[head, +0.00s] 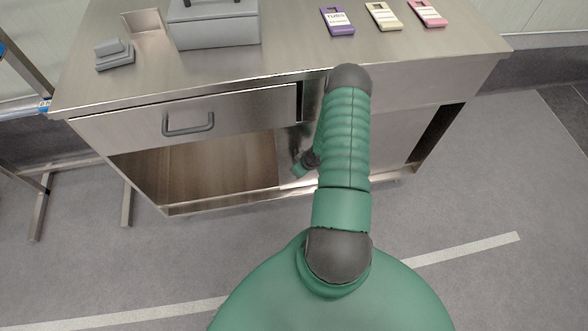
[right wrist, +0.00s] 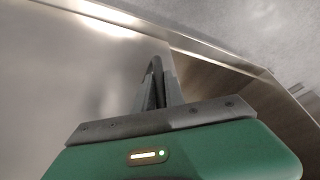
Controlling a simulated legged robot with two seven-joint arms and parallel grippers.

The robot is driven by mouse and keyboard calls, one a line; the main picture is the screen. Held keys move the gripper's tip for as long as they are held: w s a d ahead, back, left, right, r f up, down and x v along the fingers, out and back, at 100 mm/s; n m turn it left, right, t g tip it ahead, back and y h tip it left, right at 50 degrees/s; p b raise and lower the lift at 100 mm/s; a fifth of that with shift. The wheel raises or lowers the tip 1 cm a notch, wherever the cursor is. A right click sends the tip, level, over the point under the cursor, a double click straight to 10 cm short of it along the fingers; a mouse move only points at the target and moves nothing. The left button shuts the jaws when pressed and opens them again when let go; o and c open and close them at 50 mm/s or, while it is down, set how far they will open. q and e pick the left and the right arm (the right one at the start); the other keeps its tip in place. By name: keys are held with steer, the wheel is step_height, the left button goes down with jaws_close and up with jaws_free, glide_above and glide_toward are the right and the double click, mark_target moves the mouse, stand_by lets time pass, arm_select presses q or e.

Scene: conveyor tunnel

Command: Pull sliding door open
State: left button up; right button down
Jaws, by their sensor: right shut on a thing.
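The sliding door, a plain metal panel (head: 391,148), covers the right part of the space under the metal counter, and my right arm hides part of it. To its left the cabinet is open, showing a brown inner floor. The door's face fills the left of the right wrist view (right wrist: 65,70). My right gripper (head: 303,166) is low at the door's left part. In the right wrist view its fingers (right wrist: 157,88) are closed together around a dark upright handle (right wrist: 156,66) near the door's edge. My left gripper is not in view.
The counter has a closed drawer (head: 150,124) with a grey handle (head: 188,124) above the opening. On top are a grey box (head: 213,30), a stapler-like grey item (head: 114,55), and purple, cream and pink items at the right. The floor in front is clear.

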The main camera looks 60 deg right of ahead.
steer(key=shift+s+d+r, duration=0.1)
steer(key=shift+s+d, duration=0.1)
steer(key=shift+d, duration=0.2)
steer(key=c, duration=1.4)
jaws_free()
steer(key=shift+a, duration=0.1)
steer(key=p+v, duration=0.6)
steer(key=v, duration=1)
steer(key=shift+s+r, duration=0.25)
steer(key=shift+w, duration=0.1)
